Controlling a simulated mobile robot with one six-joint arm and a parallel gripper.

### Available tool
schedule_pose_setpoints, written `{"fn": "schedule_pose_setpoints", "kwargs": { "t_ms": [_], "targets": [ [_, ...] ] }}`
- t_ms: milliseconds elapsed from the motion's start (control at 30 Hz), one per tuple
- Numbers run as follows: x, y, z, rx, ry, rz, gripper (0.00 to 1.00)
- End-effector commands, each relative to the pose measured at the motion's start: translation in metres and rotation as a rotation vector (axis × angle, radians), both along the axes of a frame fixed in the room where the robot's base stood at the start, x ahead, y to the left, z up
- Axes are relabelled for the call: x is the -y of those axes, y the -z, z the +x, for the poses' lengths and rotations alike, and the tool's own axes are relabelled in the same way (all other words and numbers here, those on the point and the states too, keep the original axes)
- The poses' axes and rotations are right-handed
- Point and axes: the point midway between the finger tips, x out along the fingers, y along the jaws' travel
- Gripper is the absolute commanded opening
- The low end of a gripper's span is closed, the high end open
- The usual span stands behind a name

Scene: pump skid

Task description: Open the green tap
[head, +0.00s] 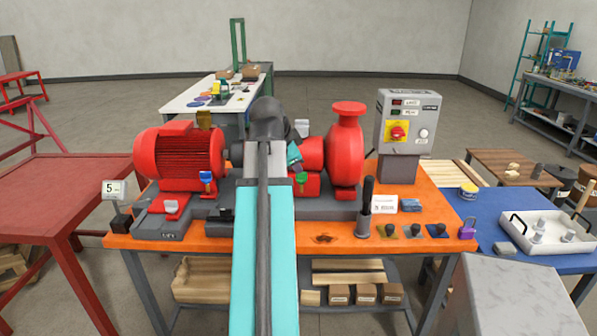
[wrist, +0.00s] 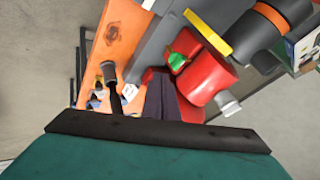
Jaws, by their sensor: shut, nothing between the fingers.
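The green tap (head: 301,179) is on the red pump's lower front, just right of my arm in the head view. It also shows in the wrist view as a green handle (wrist: 177,61) set against red casing. My gripper (wrist: 166,88) is shut and empty, its dark fingers pointing towards the red pump. In the wrist view the fingertips are just below the green handle; whether they touch anything cannot be told.
A blue tap (head: 207,178) stands left of my arm, before the red motor (head: 180,155). The red pump (head: 345,150) is to the right. A black lever (head: 367,195) rises near the front. A grey control box (head: 405,120) stands at the right of the orange table (head: 430,205).

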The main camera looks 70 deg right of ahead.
Motion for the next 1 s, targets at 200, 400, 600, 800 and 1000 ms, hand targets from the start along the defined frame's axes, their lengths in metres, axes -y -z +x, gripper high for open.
{"fn": "schedule_pose_setpoints", "kwargs": {
  "t_ms": [200,400,600,800,1000],
  "targets": [
    [-0.004,-0.004,0.002,0.001,0.0,0.001,0.0],
    [-0.004,-0.004,0.002,0.0,-0.001,0.001,0.0],
    [-0.004,-0.005,0.003,0.0,0.005,0.002,0.0],
    [-0.004,-0.007,0.007,0.0,0.053,0.009,0.0],
    [-0.006,-0.007,0.012,0.0,0.14,0.012,0.0]
  ]
}}
